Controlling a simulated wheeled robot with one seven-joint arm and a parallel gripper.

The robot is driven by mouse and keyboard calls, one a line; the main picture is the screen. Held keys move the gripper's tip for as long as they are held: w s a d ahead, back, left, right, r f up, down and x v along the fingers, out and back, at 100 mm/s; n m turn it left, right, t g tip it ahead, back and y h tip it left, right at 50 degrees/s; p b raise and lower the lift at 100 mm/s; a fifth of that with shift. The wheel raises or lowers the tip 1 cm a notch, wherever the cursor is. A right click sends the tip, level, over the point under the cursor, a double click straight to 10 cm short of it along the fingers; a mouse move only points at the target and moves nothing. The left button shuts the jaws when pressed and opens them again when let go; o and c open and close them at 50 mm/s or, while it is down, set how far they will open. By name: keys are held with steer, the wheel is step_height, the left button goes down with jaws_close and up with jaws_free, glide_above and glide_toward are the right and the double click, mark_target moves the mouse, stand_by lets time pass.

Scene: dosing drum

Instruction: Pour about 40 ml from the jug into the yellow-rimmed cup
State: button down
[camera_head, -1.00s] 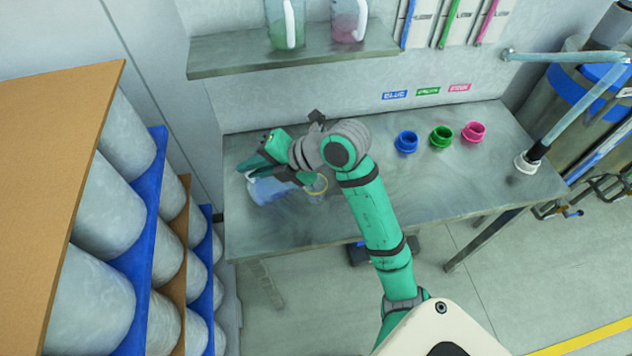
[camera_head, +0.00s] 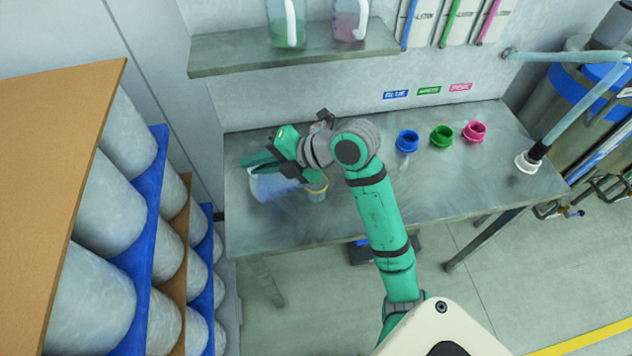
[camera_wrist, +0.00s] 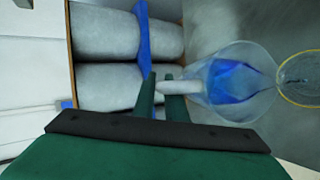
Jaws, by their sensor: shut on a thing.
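The clear jug (camera_head: 270,187) holds blue liquid and is at the left end of the metal bench. My gripper (camera_head: 262,163) is shut on its pale handle, which shows between the fingers (camera_wrist: 163,97) in the wrist view. The jug (camera_wrist: 238,85) appears tilted toward the cup, its blue liquid gathered in a wedge. The clear yellow-rimmed cup (camera_head: 318,191) stands on the bench just right of the jug, partly behind my wrist. In the wrist view the cup (camera_wrist: 300,78) is cut by the right edge. I cannot make out a stream or the level in the cup.
Blue (camera_head: 407,141), green (camera_head: 441,136) and pink (camera_head: 474,131) collars stand on the bench (camera_head: 400,205) at right. A shelf (camera_head: 300,55) above holds two jugs. A rack of pale drums (camera_head: 104,206) stands at the left. The bench middle is clear.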

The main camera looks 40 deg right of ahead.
mark_target(250, 181)
steer(key=shift+s+d+r+t+y+p, duration=0.5)
steer(key=shift+d+r+t+y+p, duration=0.1)
steer(key=shift+d+r+p, duration=0.15)
stand_by(1.1)
steer(key=a+f, duration=0.1)
steer(key=w+f+g+h, duration=0.1)
steer(key=a+f+g+h, duration=0.1)
steer(key=shift+w+a+f+n, duration=0.25)
steer(key=shift+w+a+n, duration=0.05)
steer(key=shift+a, duration=0.05)
steer(key=shift+w+a+f+g+h, duration=0.3)
steer(key=shift+a+f+g+h, duration=0.1)
steer(key=shift+f+g+h, duration=0.4)
steer(key=shift+r, duration=0.1)
stand_by(0.7)
steer(key=shift+a+b, duration=0.1)
steer(key=shift+b, duration=0.2)
